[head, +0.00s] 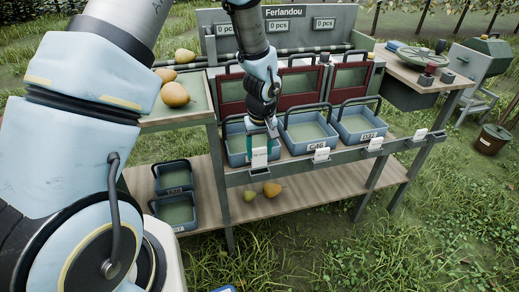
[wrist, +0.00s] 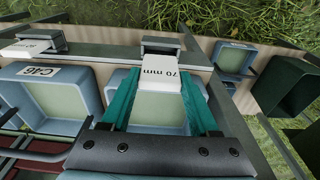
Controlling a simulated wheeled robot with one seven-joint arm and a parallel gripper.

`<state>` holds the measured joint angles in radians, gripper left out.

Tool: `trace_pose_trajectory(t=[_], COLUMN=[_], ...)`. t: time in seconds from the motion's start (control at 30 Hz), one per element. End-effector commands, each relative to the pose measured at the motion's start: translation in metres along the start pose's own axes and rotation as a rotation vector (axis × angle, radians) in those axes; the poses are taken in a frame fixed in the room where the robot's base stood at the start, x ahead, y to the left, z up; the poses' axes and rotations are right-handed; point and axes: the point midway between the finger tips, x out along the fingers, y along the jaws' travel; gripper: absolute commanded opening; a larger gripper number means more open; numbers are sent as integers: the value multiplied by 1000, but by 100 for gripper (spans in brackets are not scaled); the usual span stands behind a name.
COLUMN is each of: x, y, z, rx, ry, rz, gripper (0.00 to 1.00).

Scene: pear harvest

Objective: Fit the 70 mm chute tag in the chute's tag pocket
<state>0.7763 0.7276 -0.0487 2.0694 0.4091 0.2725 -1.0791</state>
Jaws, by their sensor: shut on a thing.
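The white 70 mm tag (wrist: 161,73) is held between the teal fingertips of my gripper (wrist: 162,92), its printed face showing in the wrist view. A grey pocket (wrist: 161,44) on the front rail lies just beyond the tag's far edge. I cannot tell whether the tag touches it or has entered it. In the head view my gripper (head: 263,152) is over the front of the leftmost blue crate, with the tag (head: 260,157) upright at the rail.
Blue crates, including the middle one (head: 288,136), stand behind the front rail (head: 345,155). Other white tags, such as one below the middle crate (head: 321,155), sit along the rail. Pears (head: 271,189) lie on the lower shelf.

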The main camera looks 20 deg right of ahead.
Motion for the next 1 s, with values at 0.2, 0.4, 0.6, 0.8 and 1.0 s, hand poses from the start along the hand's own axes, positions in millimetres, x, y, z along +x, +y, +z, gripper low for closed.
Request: trace_pose_trajectory(t=[0.2,0.4,0.6,0.8,1.0], x=[2,2,3,8,14], y=[0,0,0,0,0], z=[0,0,0,1,2], rx=[1,1,0,0,0], ry=[1,1,0,0,0], rz=[0,0,0,0,0], gripper=[8,8,8,8,8])
